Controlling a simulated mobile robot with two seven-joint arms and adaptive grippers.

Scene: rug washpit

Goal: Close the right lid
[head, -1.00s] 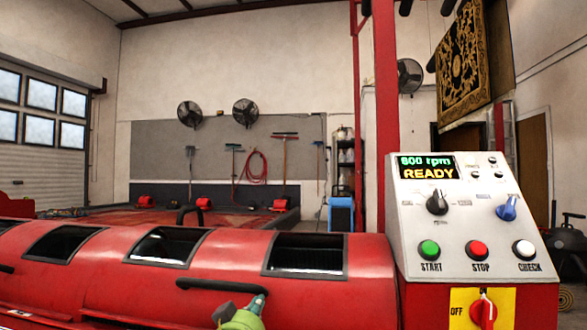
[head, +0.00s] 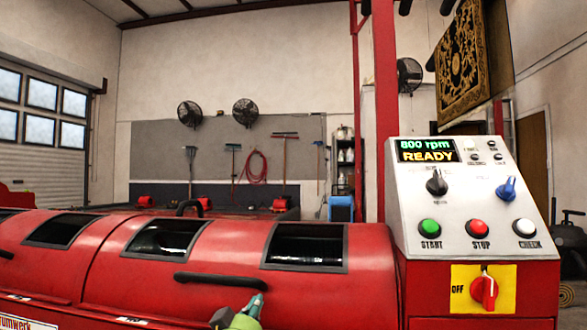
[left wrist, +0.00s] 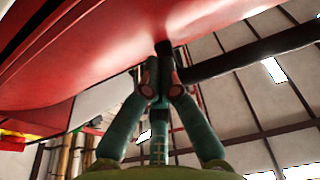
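The right lid (head: 205,262) is the curved red cover with dark-framed windows on the long red drum machine in the head view. Its black bar handle (head: 222,281) runs along its front. My left gripper (head: 252,308), green, comes up from the bottom edge to the handle's right end. In the left wrist view its fingers (left wrist: 161,78) close from both sides on the dark end of the handle (left wrist: 250,52), beneath the red surface of the lid (left wrist: 120,45). The lid's lower front edge is largely out of the head view, so I cannot tell how far it stands open. My right gripper is not in view.
A control console (head: 470,205) reading 800 rpm READY stands right of the drum, with a red rotary switch (head: 484,290) below. A red post (head: 386,110) rises behind it. A left lid (head: 40,262) adjoins the right one. A rug (head: 462,60) hangs upper right.

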